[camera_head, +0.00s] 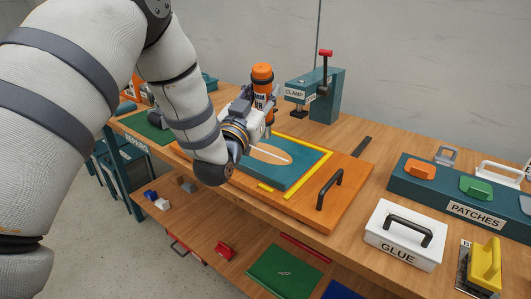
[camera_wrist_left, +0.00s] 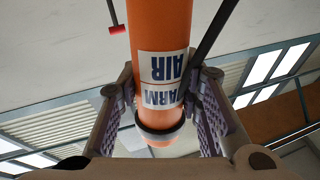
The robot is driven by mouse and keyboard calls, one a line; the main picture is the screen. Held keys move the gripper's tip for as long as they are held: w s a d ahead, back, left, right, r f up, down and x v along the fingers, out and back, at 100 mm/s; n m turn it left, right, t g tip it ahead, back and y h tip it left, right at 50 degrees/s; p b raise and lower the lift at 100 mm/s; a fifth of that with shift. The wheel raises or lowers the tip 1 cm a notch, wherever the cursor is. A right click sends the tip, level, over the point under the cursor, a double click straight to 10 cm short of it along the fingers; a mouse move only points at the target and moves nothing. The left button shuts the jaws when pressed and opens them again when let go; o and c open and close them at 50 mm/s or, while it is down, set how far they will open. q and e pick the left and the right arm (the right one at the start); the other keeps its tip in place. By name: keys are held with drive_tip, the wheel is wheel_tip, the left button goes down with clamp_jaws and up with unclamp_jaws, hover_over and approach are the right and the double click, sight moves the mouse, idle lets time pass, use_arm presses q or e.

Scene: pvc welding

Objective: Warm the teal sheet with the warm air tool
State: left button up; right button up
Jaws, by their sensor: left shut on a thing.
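The warm air tool (camera_head: 262,76) is an orange cylinder with a white label, held upright over the far left part of the teal sheet. My left gripper (camera_head: 257,112) is shut on it. In the left wrist view the two fingers of my left gripper (camera_wrist_left: 160,103) press on both sides of the orange tool (camera_wrist_left: 160,30), whose label reads WARM AIR. The teal sheet (camera_head: 296,180) lies flat on an orange board (camera_head: 330,215), with a tan oval and a pale line on its top. My arm hides the sheet's left part. My right gripper is not in view.
A yellow frame strip (camera_head: 308,177) edges the sheet. A teal clamp stand (camera_head: 327,97) rises behind it. A black handle (camera_head: 330,187) stands on the board. To the right are a white GLUE box (camera_head: 405,236), a PATCHES rack (camera_head: 450,205) and a yellow-handled tool (camera_head: 484,264).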

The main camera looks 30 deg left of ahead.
use_arm(q)
drive_tip(key=shift+r, duration=0.15)
wheel_tip(320, 180, up, 7)
drive_tip(key=p, duration=0.2)
drive_tip(key=shift+s+p, duration=0.1)
drive_tip(key=shift+p, duration=0.2)
drive_tip(key=shift+r, duration=0.9)
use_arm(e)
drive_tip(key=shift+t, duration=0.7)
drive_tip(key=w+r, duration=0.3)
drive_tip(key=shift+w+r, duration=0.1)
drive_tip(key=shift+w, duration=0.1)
